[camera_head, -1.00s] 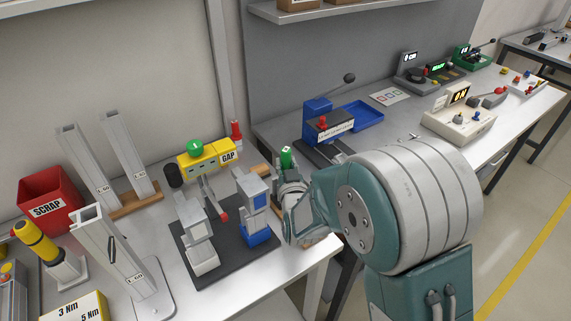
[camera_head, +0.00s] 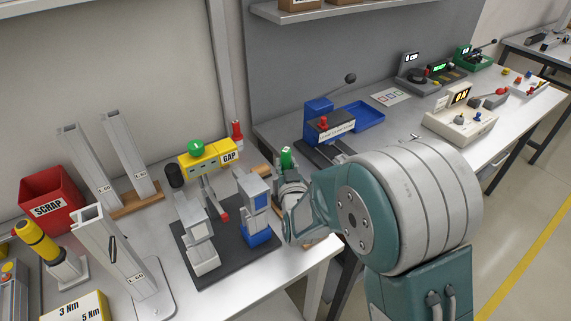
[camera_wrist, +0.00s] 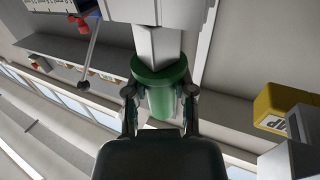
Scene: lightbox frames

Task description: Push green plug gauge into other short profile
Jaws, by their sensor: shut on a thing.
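The green plug gauge (camera_wrist: 161,101) is upright in the wrist view, between the two fingers of my gripper (camera_wrist: 160,93). A pale square shank (camera_wrist: 159,46) rises from its green flange to a wider pale block at the top edge; I cannot tell how far it is inside. In the head view, a bit of green (camera_head: 287,155) shows above my gripper (camera_head: 292,190), to the right of the fixtures. One short profile (camera_head: 197,217) is in the white-based fixture. Another short profile (camera_head: 252,187) is in the blue-based fixture, close left of my gripper.
Both fixtures stand on a dark plate (camera_head: 216,265). The yellow GAP gauge (camera_head: 206,160) is behind them. Tall profiles (camera_head: 90,165) and a red scrap bin (camera_head: 47,190) are at left. A blue press (camera_head: 322,122) stands behind my arm. The bench's front edge is close.

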